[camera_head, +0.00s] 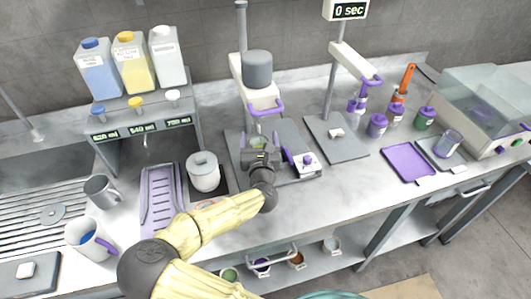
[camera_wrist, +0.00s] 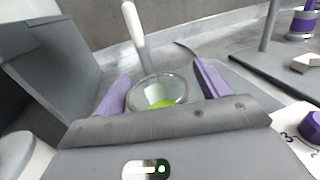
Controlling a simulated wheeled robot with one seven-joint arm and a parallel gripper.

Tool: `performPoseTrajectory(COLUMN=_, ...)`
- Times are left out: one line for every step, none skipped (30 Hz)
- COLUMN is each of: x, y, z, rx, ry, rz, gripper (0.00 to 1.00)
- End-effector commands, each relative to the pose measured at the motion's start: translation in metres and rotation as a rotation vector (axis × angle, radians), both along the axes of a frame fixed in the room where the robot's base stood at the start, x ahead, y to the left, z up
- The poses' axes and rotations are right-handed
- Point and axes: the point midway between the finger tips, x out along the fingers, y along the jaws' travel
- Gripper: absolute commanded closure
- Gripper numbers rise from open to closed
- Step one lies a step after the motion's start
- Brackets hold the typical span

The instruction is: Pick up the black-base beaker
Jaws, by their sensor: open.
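A clear glass beaker (camera_wrist: 172,88) with green contents stands between the two purple fingers of my gripper (camera_wrist: 161,74) in the wrist view. The fingers are open, one on each side, with a gap at least on the right. In the head view my gripper (camera_head: 262,143) is at the mixer stand, and the beaker (camera_head: 257,142) shows just beyond it, under the mixer head. Its base is hidden, so I cannot tell if it is black.
A control box with a purple knob (camera_head: 307,160) is to the right. The counter front is fairly clear.

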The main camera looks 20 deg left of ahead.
Motion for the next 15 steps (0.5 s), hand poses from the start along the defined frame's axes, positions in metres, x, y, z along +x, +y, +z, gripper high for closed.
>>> performPoseTrajectory(x=-0.0001, y=0.0025, z=-0.0001, rx=0.000, ry=0.000, rz=0.003, gripper=0.26)
performPoseTrajectory(x=-0.0001, y=0.0028, z=-0.0001, rx=0.000, ry=0.000, rz=0.003, gripper=0.26)
performPoseTrajectory(x=0.0001, y=0.0026, z=-0.0001, rx=-0.001, ry=0.000, rz=0.003, gripper=0.26)
performPoseTrajectory(x=0.0003, y=0.0021, z=-0.0001, rx=-0.001, ry=0.000, rz=0.002, gripper=0.26)
performPoseTrajectory(x=0.0005, y=0.0016, z=-0.0001, rx=-0.001, ry=0.000, rz=0.001, gripper=0.26)
performPoseTrajectory(x=0.0008, y=0.0012, z=-0.0001, rx=-0.001, ry=0.000, rz=0.001, gripper=0.26)
performPoseTrajectory(x=0.0010, y=0.0009, z=-0.0001, rx=-0.001, ry=0.000, rz=0.000, gripper=0.26)
performPoseTrajectory(x=0.0013, y=0.0003, z=-0.0001, rx=-0.001, ry=0.000, rz=-0.001, gripper=0.26)
performPoseTrajectory(x=0.0018, y=-0.0007, z=-0.0001, rx=-0.001, ry=0.000, rz=-0.003, gripper=0.26)
performPoseTrajectory(x=0.0023, y=-0.0014, z=-0.0001, rx=-0.001, ry=0.000, rz=-0.004, gripper=0.26)
performPoseTrajectory(x=0.0028, y=-0.0022, z=-0.0001, rx=-0.001, ry=0.000, rz=-0.005, gripper=0.26)
performPoseTrajectory(x=0.0033, y=-0.0031, z=-0.0001, rx=-0.001, ry=0.000, rz=-0.007, gripper=0.26)
performPoseTrajectory(x=0.0035, y=-0.0035, z=-0.0001, rx=-0.001, ry=0.000, rz=-0.008, gripper=0.26)
performPoseTrajectory(x=0.0036, y=-0.0037, z=-0.0001, rx=-0.001, ry=0.000, rz=-0.008, gripper=0.26)
performPoseTrajectory(x=0.0035, y=-0.0035, z=-0.0001, rx=-0.001, ry=0.000, rz=-0.008, gripper=0.26)
